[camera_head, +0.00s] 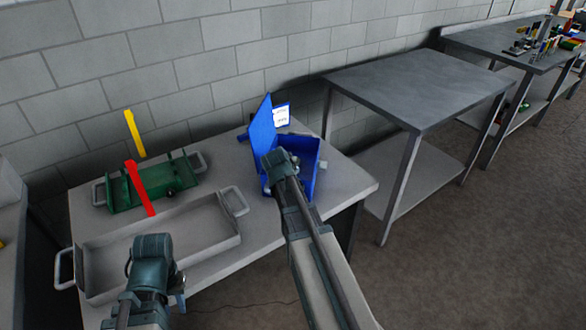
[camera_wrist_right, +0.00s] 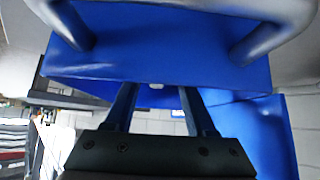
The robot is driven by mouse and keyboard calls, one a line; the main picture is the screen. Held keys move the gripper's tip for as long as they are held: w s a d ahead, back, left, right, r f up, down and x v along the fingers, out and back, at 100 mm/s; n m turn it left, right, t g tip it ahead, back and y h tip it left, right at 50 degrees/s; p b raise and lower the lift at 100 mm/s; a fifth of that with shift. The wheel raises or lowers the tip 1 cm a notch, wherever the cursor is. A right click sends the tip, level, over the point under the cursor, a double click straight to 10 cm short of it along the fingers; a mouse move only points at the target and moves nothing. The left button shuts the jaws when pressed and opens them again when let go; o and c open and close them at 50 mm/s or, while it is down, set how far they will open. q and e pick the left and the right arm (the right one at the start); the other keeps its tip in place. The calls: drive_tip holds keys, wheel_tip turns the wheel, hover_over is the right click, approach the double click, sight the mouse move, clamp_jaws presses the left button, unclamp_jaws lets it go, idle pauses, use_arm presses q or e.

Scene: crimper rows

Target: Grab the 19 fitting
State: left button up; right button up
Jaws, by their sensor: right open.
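I cannot make out a fitting marked 19 in either view. A blue box (camera_head: 305,152) with its lid (camera_head: 262,127) raised stands on the grey table (camera_head: 345,185). My right gripper (camera_head: 275,160) is at the box's near left side and hides part of it. In the right wrist view its two fingers (camera_wrist_right: 158,92) are apart, with the blue box wall (camera_wrist_right: 160,50) close ahead and nothing seen between them. My left gripper (camera_head: 165,285) hangs over the near end of the grey tray (camera_head: 205,240); its fingertips are mostly hidden.
A green tray (camera_head: 125,195) with a red bar (camera_head: 140,188) across it lies behind the grey tray. A yellow bar (camera_head: 134,133) shows by the wall. An empty metal table (camera_head: 420,85) stands to the right. A farther table (camera_head: 500,45) holds several small coloured things.

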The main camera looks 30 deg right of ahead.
drive_tip(key=b+x, duration=0.2)
drive_tip(key=x, duration=0.2)
drive_tip(key=shift+s+r, duration=0.1)
drive_tip(key=shift+c, duration=0.5)
clamp_jaws()
idle(0.7)
